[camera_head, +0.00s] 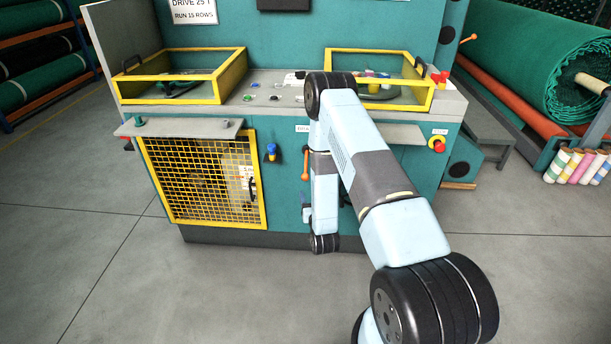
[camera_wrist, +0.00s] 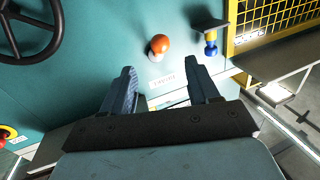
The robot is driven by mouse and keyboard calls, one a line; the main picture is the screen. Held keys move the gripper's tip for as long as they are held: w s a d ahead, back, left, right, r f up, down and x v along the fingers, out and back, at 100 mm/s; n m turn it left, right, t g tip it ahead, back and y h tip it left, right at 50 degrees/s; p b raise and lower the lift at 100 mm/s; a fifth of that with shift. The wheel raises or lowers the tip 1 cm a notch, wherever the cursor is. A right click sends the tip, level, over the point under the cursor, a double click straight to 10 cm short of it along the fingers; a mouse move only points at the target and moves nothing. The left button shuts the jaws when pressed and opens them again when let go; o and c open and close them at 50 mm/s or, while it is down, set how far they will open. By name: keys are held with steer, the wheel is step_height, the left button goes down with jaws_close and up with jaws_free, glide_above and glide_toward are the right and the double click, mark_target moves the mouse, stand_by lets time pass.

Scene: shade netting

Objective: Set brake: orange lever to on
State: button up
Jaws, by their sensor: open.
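The orange lever (camera_head: 305,166) is on the teal front panel, just left of my arm, its handle hanging down from a dark pivot. In the wrist view its rounded orange end (camera_wrist: 159,44) shows beyond my fingertips. A white label (camera_wrist: 162,80), upside down in that view, sits between the fingers; I cannot read on or off marks. My gripper (camera_wrist: 162,70) is open, with both fingers apart and nothing between them. The lever end lies ahead of the gap and appears apart from both fingers.
A blue and yellow knob (camera_head: 271,152) is left of the lever, beside the yellow mesh guard (camera_head: 205,180). A grey shelf (camera_head: 180,128) juts out above the guard. A black handwheel (camera_wrist: 30,30) and a red stop button (camera_head: 437,145) are on the panel. Floor in front is clear.

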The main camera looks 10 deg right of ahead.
mark_target(305, 178)
steer(key=w, duration=1.3)
steer(key=shift+w+d, duration=0.35)
jaws_close()
